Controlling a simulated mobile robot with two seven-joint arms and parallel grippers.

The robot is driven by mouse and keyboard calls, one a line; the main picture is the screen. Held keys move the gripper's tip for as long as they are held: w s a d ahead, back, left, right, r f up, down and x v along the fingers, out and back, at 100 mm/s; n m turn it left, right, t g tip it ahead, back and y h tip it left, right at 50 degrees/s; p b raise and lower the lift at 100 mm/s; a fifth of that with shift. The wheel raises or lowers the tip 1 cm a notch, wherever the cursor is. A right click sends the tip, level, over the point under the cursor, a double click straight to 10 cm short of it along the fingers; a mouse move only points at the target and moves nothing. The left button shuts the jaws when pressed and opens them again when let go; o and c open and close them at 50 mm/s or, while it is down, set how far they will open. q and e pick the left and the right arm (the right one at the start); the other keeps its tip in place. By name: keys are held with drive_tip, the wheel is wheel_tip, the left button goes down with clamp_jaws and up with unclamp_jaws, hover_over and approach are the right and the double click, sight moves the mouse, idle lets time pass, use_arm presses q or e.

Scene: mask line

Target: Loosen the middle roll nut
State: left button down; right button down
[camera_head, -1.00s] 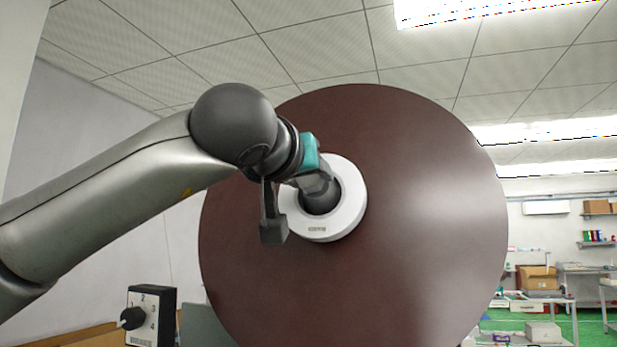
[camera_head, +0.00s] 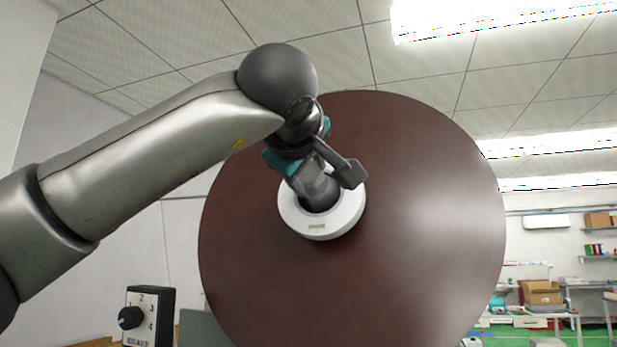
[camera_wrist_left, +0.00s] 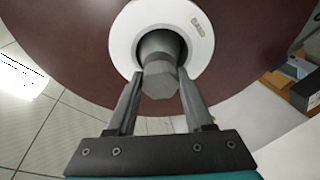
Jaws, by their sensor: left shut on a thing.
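The middle roll nut (camera_wrist_left: 160,80) is a dark grey hexagonal piece at the centre of a white ring (camera_head: 322,229) on a large dark red-brown disc (camera_head: 420,240). In the left wrist view, the two fingers of my left gripper (camera_wrist_left: 160,88) stand on either side of the nut and are shut on it. In the head view, my left gripper (camera_head: 318,192) reaches the ring from above and covers most of the nut. The left wrist is above and a little left of the ring. My right gripper is in neither view.
A black dial box (camera_head: 149,316) with a numbered knob stands at the lower left. Shelves and a table with cardboard boxes (camera_head: 541,293) are far off at the right. The room in front of the disc's right half is clear.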

use_arm(q)
drive_tip(key=n, duration=0.4)
drive_tip(key=shift+r+y, duration=0.15)
drive_tip(key=shift+y, duration=0.15)
drive_tip(key=n, duration=0.2)
drive_tip(key=n+g, duration=0.1)
drive_tip(key=n, duration=0.1)
drive_tip(key=shift+n+g+p, duration=0.3)
drive_tip(key=shift+p, duration=0.1)
drive_tip(key=n+g, duration=0.1)
drive_tip(key=n, duration=0.3)
drive_tip(key=shift+p, duration=0.35)
drive_tip(key=n, duration=0.3)
drive_tip(key=shift+g, duration=0.4)
drive_tip(key=n+h, duration=0.1)
drive_tip(key=n, duration=0.2)
drive_tip(key=shift+n+g, duration=0.3)
drive_tip(key=n+h, duration=0.1)
drive_tip(key=n, duration=0.3)
drive_tip(key=n+h, duration=0.1)
drive_tip(key=shift+f+n+g+b, duration=0.2)
drive_tip(key=shift+n+g+b, duration=0.1)
drive_tip(key=shift+n+g, duration=0.1)
drive_tip(key=shift+n+h+b, duration=0.4)
drive_tip(key=shift+n+h, duration=0.1)
drive_tip(key=shift+n, duration=0.8)
